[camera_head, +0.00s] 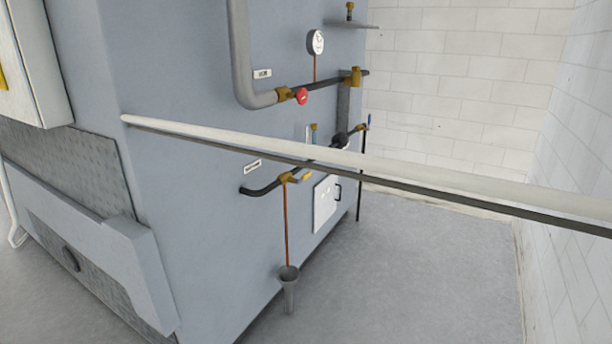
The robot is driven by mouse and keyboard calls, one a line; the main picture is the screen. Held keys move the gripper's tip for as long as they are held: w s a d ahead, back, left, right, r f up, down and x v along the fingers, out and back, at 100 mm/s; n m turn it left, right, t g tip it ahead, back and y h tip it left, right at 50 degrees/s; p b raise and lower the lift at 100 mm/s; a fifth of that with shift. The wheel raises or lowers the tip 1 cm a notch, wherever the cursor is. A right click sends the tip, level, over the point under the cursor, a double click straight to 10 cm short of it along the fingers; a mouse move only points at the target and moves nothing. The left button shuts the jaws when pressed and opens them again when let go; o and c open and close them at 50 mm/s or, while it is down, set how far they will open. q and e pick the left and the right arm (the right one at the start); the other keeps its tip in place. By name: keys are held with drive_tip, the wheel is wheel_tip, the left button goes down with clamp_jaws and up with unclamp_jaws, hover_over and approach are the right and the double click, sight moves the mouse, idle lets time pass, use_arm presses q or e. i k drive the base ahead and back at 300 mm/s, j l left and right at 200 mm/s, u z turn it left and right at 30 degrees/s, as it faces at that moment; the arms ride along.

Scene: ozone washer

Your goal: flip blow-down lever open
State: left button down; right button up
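A brass valve (287,178) sits on a dark pipe low on the side of the blue-grey machine. A small yellow lever (306,177) sticks out to its right, close to the pipe's line. A thin copper pipe (286,225) runs down from this valve into a grey funnel (288,274). The white label (252,167) above the pipe is too small to read, so I cannot be sure this is the blow-down lever. Neither of my grippers is in view.
A long pale bar (360,160) crosses the view in front of the machine and hides part of the pipework. Above are a red-handled valve (301,96) and a round gauge (315,42). The grey floor (440,260) at the right is clear, up to a white block wall (450,90).

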sight(308, 174)
drive_tip(key=i+l+z, duration=0.15)
drive_tip(key=i, duration=0.55)
drive_tip(key=i+l+z, duration=0.2)
drive_tip(key=i, duration=0.5)
